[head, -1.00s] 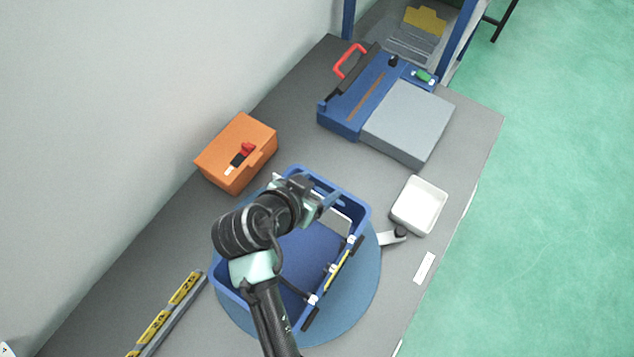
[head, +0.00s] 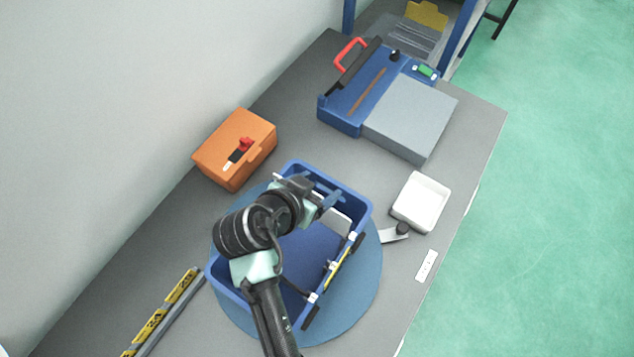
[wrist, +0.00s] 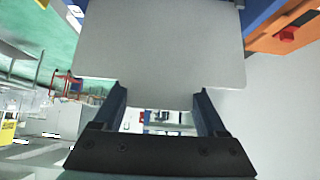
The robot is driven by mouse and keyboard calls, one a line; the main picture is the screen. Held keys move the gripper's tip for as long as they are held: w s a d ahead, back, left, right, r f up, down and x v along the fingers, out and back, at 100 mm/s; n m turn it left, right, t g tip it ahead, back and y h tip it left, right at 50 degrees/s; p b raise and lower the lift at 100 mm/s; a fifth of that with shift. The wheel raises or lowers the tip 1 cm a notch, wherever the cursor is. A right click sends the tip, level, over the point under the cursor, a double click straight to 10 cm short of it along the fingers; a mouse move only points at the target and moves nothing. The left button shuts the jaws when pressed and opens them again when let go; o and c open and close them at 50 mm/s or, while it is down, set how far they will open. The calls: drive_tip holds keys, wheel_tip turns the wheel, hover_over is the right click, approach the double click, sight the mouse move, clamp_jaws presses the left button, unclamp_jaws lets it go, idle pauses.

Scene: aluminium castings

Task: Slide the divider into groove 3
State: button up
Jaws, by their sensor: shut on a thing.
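The divider (wrist: 160,45) is a pale grey plate that fills the upper middle of the wrist view. My gripper (wrist: 160,98) is shut on its near edge, with a dark finger at each side. In the head view a grey part of the divider (head: 338,221) shows inside the blue bin (head: 228,293), below my gripper (head: 332,200) near the bin's far right end. My arm hides much of the bin's left side. The grooves and their numbers cannot be made out, and I cannot tell whether the divider sits in one.
The bin stands on a round blue disc (head: 352,307), with a lever (head: 394,236) at its right. A white tray (head: 421,203), an orange box (head: 235,150) and a blue machine with a grey plate (head: 410,118) stand nearby. A yellow-marked rail (head: 165,315) lies at lower left.

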wheel_tip(320, 180, down, 8)
drive_tip(key=b, duration=0.6)
drive_tip(key=shift+f+b, duration=0.25)
drive_tip(key=shift+b, duration=0.1)
idle(2.0)
drive_tip(key=o, duration=1.3)
drive_tip(key=shift+s, duration=0.1)
drive_tip(key=b+v, duration=0.1)
drive_tip(key=v, duration=1.2)
drive_tip(key=shift+b, duration=0.35)
